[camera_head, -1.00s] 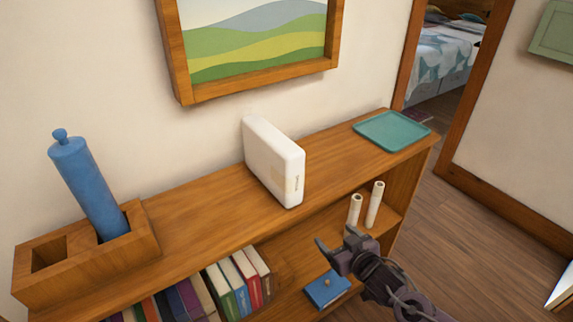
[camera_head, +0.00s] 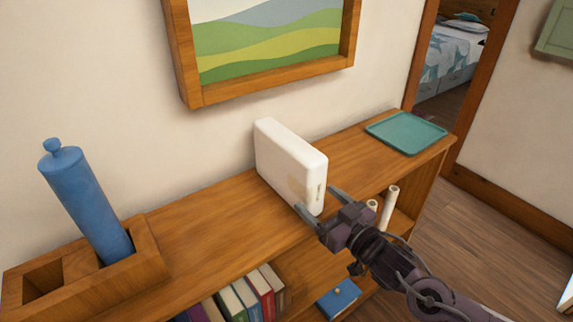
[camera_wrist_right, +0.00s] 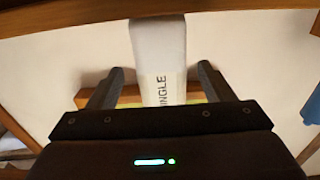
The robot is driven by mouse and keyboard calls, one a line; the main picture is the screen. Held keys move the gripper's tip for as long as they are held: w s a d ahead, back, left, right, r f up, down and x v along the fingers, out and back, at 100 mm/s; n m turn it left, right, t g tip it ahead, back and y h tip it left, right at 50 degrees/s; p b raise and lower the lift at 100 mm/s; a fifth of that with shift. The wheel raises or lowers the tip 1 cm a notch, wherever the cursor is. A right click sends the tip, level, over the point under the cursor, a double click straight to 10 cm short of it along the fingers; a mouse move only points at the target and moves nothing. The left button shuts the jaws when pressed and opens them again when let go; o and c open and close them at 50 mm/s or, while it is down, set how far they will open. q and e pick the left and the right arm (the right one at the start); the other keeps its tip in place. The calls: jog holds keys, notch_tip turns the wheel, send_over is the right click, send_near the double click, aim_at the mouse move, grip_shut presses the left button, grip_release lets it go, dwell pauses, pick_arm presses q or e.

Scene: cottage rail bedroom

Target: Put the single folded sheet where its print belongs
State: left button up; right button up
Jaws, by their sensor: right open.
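The folded sheet (camera_head: 288,162) is a white, rounded block standing upright on the shelf top. In the right wrist view the sheet (camera_wrist_right: 158,50) shows dark lettering ending in "INGLE" on its narrow near edge. My right gripper (camera_head: 316,199) is open at that near edge, with one finger to each side of it. In the wrist view both fingers look apart from the sheet, with gaps left and right. I cannot tell how far the fingers reach along it. My left gripper is not in view.
A teal tray (camera_head: 405,132) lies on the shelf's right end. A wooden two-slot box (camera_head: 150,262) at the left holds a tilted blue cylinder (camera_head: 85,200); its other slot looks empty. Books (camera_head: 245,297), a blue book (camera_head: 338,298) and two pale rolls (camera_head: 388,208) sit below. A framed picture (camera_head: 270,85) hangs above.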

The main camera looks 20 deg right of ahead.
aim_at(287, 166)
jog(key=shift+f+p+x, duration=0.1)
jog(key=shift+p+x, duration=0.3)
jog(key=shift+x, duration=1.15)
jog(key=shift+f+p+x, duration=0.15)
jog(key=shift+p+x, duration=0.2)
jog(key=shift+x, duration=1.2)
jog(key=shift+a, duration=0.1)
jog(key=c, duration=1.4)
jog(key=shift+r, duration=0.15)
jog(key=shift+c, duration=1)
